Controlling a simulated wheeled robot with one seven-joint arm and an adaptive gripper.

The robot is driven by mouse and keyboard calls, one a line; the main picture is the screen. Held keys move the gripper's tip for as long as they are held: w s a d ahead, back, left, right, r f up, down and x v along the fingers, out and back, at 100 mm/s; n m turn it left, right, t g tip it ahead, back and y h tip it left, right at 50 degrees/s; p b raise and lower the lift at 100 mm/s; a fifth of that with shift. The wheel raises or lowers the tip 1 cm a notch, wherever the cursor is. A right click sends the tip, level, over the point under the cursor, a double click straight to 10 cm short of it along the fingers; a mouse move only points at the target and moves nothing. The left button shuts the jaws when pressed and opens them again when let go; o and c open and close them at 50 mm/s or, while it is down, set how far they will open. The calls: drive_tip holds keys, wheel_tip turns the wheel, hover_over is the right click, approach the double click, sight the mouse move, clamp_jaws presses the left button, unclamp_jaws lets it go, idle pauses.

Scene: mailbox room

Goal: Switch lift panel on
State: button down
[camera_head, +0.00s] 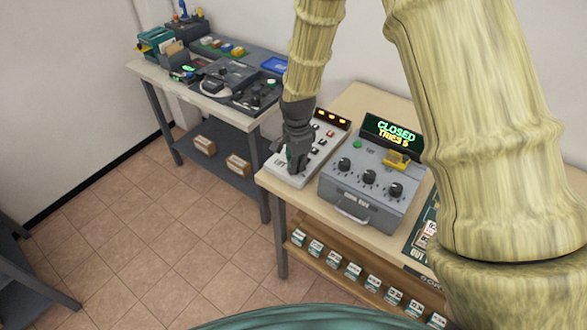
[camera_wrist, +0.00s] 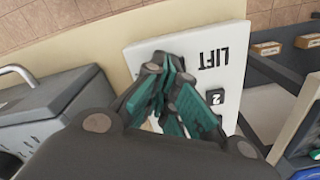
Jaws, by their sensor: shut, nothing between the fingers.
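The lift panel (camera_head: 288,180) is a white slab lying on the wooden table, with red and dark buttons and a dark strip of orange lights (camera_head: 332,119) at its far end. In the wrist view the panel (camera_wrist: 197,41) shows the word LIFT upside down and a dark button marked 2 (camera_wrist: 215,97). My gripper (camera_head: 295,168) is over the near part of the panel, pointing down. In the wrist view my gripper (camera_wrist: 178,105) has its teal-padded fingers together and empty. They hide part of the panel, and whether they touch it I cannot tell.
A grey box (camera_head: 355,195) with three knobs and a display reading CLOSED stands right of the panel on the table (camera_head: 360,100). A second table (camera_head: 160,75) with devices is at back left. Tiled floor (camera_head: 150,230) is clear between. Small labelled boxes line the lower shelf.

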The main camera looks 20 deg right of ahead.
drive_tip(key=shift+r+p, duration=2.75)
drive_tip(key=shift+r, duration=0.7)
